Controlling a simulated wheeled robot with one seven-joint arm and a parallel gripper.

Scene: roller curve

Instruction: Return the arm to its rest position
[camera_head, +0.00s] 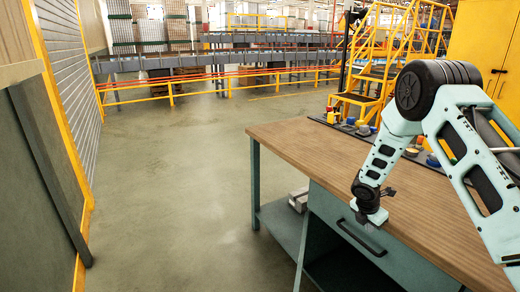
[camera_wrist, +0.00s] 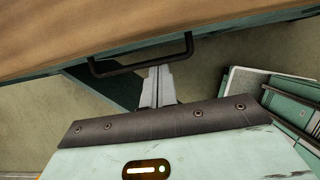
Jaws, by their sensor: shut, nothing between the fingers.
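My arm reaches in from the right in the head view, over the wooden-topped workbench (camera_head: 290,130). My gripper (camera_head: 376,217) hangs low at the bench's front edge, close to the dark handle of the green drawer (camera_head: 345,208). In the wrist view my gripper (camera_wrist: 158,70) shows its two pale fingers together with nothing between them. Their tips are next to the drawer handle (camera_wrist: 140,68); I cannot tell whether they touch it. The drawer looks closed in the head view.
Blue and yellow items (camera_head: 364,129) stand on a dark strip at the bench's back. A lower shelf (camera_head: 277,222) holds a grey object (camera_head: 298,200). A yellow stair frame (camera_head: 372,60) and conveyors (camera_head: 200,62) stand behind. The floor (camera_head: 170,170) left of the bench is clear.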

